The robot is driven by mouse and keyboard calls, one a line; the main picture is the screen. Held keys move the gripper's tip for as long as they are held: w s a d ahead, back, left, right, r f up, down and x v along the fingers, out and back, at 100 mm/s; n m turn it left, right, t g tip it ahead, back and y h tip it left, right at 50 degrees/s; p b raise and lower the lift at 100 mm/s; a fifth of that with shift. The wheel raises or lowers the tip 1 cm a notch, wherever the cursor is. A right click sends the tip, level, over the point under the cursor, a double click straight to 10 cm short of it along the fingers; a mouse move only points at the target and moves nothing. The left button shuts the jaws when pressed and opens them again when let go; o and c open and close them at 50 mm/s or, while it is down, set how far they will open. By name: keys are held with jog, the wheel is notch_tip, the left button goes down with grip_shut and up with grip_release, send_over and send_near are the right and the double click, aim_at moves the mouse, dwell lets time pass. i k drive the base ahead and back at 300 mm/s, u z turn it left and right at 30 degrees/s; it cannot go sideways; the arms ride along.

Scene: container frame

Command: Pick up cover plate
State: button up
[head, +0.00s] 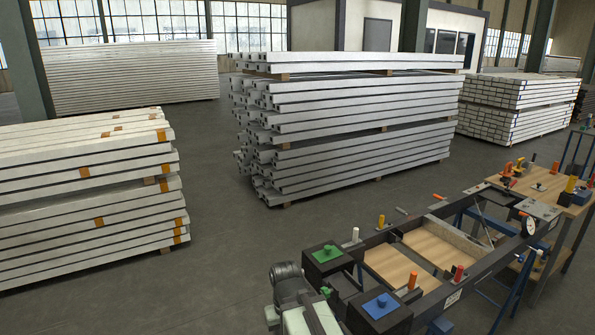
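Several flat plates show, and I cannot tell which is the cover plate. A blue plate (381,305) with a dark knob lies on a black box at the near end of the frame. A green plate (327,254) with a dark knob lies on a second black box behind it, to the left. A grey plate (539,209) lies on the frame's far right corner. The dark container frame (480,268) stands at the lower right, with wooden panels (435,248) inside. My gripper's fingertips are not in view. A grey rounded part and a pale block at the bottom edge may be mine.
A wooden workbench (550,185) with coloured tools stands at the frame's far end. Orange, red and white upright pegs line the frame. Stacks of beams stand at left (85,200), centre (350,115) and back right (515,103). The grey floor between them is clear.

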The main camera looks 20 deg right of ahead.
aim_at(538, 187)
jog(key=z, duration=0.05)
jog(key=i, duration=5.15)
jog(key=z, duration=2.75)
jog(key=i, duration=4.8)
